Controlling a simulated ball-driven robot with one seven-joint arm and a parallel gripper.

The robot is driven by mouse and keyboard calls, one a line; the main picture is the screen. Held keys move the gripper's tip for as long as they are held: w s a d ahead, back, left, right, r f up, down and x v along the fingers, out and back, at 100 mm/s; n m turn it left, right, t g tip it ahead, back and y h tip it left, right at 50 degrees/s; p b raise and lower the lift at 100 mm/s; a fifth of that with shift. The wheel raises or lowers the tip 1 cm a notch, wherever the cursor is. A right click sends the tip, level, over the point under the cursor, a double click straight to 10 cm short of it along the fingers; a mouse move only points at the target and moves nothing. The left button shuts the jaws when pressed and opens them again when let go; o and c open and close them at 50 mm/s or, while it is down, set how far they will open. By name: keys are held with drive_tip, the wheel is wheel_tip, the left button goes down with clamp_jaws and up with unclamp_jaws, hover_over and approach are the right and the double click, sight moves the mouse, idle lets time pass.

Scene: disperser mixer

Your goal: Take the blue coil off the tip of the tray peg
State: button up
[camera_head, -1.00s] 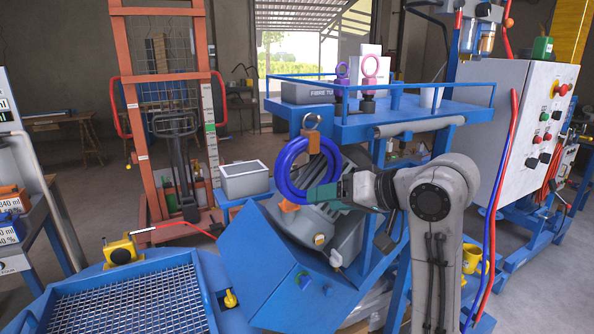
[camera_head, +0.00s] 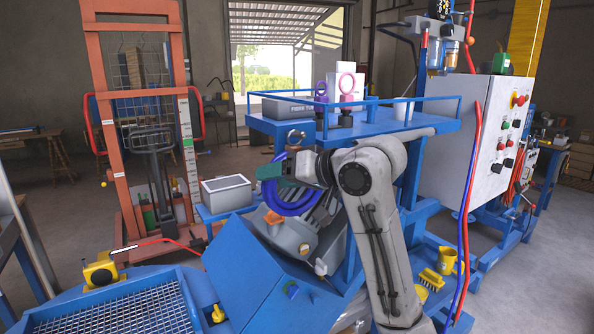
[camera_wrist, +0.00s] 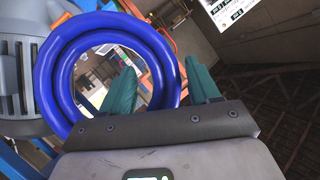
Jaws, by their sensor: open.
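In the wrist view the coil (camera_wrist: 52,80) fills the left side. My gripper (camera_head: 268,172) has teal fingers and is open at the coil's upper part, covering some of it. In the wrist view my gripper (camera_wrist: 162,88) shows one finger across the coil's opening and the other outside its right side. The coil's right band appears between them; contact cannot be told. The peg tip cannot be made out.
A grey bin (camera_head: 227,193) stands left of the coil. A white control cabinet (camera_head: 480,150) with red and blue hoses is at right.

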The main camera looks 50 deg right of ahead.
drive_tip(key=shift+x, duration=0.95)
clamp_jaws()
drive_tip(key=c, duration=0.6)
unclamp_jaws()
clamp_jaws()
